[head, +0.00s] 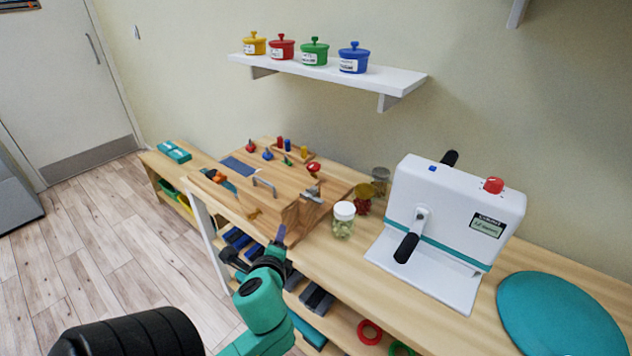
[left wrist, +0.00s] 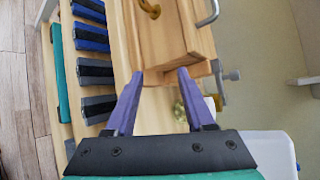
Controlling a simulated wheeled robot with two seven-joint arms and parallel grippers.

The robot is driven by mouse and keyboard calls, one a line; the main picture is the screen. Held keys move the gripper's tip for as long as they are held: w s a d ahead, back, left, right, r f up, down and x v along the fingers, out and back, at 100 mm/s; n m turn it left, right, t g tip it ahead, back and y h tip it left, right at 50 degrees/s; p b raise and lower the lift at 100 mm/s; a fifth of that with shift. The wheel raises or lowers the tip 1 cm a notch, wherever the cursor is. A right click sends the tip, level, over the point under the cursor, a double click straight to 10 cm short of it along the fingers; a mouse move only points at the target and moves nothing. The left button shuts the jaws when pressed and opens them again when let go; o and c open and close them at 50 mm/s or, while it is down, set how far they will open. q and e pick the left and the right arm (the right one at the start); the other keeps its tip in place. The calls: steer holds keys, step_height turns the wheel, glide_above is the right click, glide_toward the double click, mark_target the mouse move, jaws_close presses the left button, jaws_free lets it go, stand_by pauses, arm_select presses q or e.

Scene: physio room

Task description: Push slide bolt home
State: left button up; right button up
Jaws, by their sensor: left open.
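A wooden activity board (head: 235,205) lies on the bench and fills the upper middle of the left wrist view (left wrist: 160,35). A small silver metal fitting, which looks like the slide bolt (head: 312,194), sits near the board's right end. In the left wrist view a grey metal knob and plate (left wrist: 218,82) stick out past the board's right side; how far the bolt is slid I cannot tell. My left gripper (head: 279,236) is in front of the board's near right corner. In the left wrist view its purple fingers (left wrist: 158,88) are apart, with nothing held between them.
A white machine with black handles (head: 450,220) and a teal disc (head: 560,315) are farther right. A metal pull handle (head: 264,184) rises from the board. Dumbbells (left wrist: 92,75) lie on the shelf below.

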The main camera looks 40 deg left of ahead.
arm_select(q)
step_height(320, 180, up, 4)
steer(key=w+m+t, duration=0.1)
steer(key=m+t, duration=0.1)
steer(key=m, duration=0.3)
steer(key=m+t+h, duration=0.2)
steer(key=m+t, duration=0.2)
steer(key=m, duration=0.8)
glide_toward(313, 193)
steer(key=p+x, duration=0.2)
steer(key=x, duration=1.2)
steer(key=shift+r+n+y+p, duration=0.3)
steer(key=shift+r+y+p, duration=0.1)
steer(key=shift+r, duration=0.15)
steer(key=shift+a, duration=0.1)
jaws_close()
arm_select(e)
steer(key=r, duration=0.2)
steer(key=shift+w+d+r, duration=0.15)
steer(key=shift+w+r, duration=0.15)
steer(key=shift+r, duration=0.05)
